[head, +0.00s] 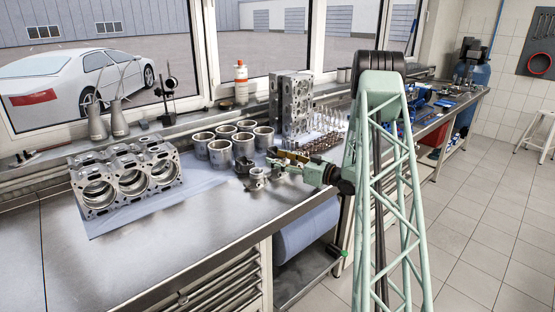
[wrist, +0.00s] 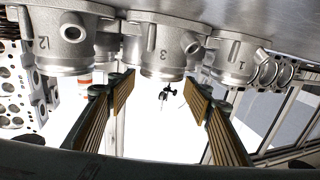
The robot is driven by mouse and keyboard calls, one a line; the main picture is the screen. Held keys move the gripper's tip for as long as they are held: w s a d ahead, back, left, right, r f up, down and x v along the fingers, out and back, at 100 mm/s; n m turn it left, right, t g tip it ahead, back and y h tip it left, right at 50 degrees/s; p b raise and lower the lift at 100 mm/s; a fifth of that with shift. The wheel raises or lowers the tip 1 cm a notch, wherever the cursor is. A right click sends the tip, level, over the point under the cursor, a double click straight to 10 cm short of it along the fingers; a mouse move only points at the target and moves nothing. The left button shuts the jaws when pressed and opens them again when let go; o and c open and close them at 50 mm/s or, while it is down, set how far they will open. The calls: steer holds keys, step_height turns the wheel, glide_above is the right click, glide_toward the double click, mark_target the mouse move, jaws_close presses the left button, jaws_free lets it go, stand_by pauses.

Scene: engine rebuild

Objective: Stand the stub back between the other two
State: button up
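Three grey metal flanged stubs show in a row in the wrist view, which looks upside down with the bench top at the top. The left stub (wrist: 66,42) is marked 12 or 2, the middle stub (wrist: 163,50) 3 and the right stub (wrist: 235,58) 1. My gripper (wrist: 159,84) is open, its two ribbed fingers spread to either side of the middle stub's rim; no contact is clear. In the head view my gripper (head: 284,159) reaches in from the right over the bench. One stub (head: 257,179) shows in front of it; the others are partly hidden.
Several cylinder liners (head: 220,153) stand left of and behind my gripper. An engine block (head: 125,180) lies on the blue mat (head: 150,208) at left. A cylinder head (head: 291,100) stands upright behind. The bench (head: 190,245) is clear at the front.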

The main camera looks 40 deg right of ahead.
steer(key=shift+s+a+f, duration=0.1)
steer(key=shift+f, duration=0.55)
steer(key=shift+r+p, duration=0.35)
steer(key=shift+p, duration=0.1)
steer(key=v, duration=0.4)
steer(key=p+v, duration=0.1)
steer(key=v, duration=0.3)
steer(key=r+v, duration=0.1)
steer(key=v, duration=0.2)
steer(key=shift+s+d, duration=0.3)
steer(key=shift+d, duration=0.05)
